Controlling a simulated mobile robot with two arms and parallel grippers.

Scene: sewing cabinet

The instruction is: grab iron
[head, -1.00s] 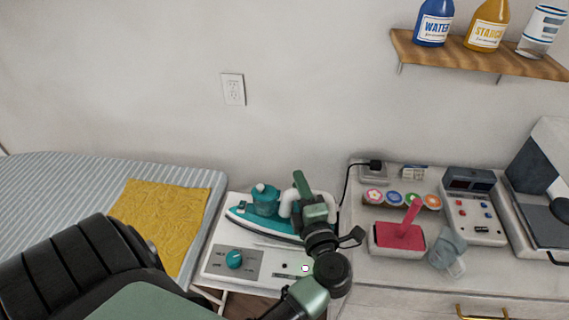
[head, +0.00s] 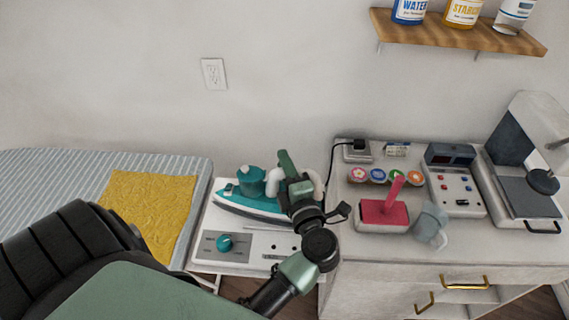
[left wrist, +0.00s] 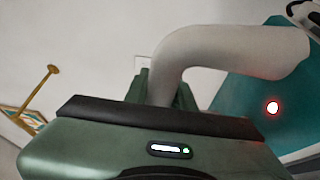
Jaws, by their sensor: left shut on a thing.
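The teal and white iron (head: 245,200) sits on the white ironing station (head: 214,262), beside the ironing board, its pointed tip toward the left. Its white handle (head: 273,180) is at its right end. My left gripper (head: 287,177) is at that handle, shut on it. In the left wrist view the white handle (left wrist: 225,52) curves up from between the green fingers, with the teal body (left wrist: 262,105) and a lit red light at right. The fingertips are partly hidden behind the gripper body. My right gripper is out of view.
A striped ironing board (head: 60,170) with a folded yellow cloth (head: 152,208) lies at left. A white cabinet (head: 385,250) at right holds a pink-handled pad (head: 385,212), a control box (head: 455,190) and a heat press (head: 525,195). A wall shelf (head: 460,38) holds bottles.

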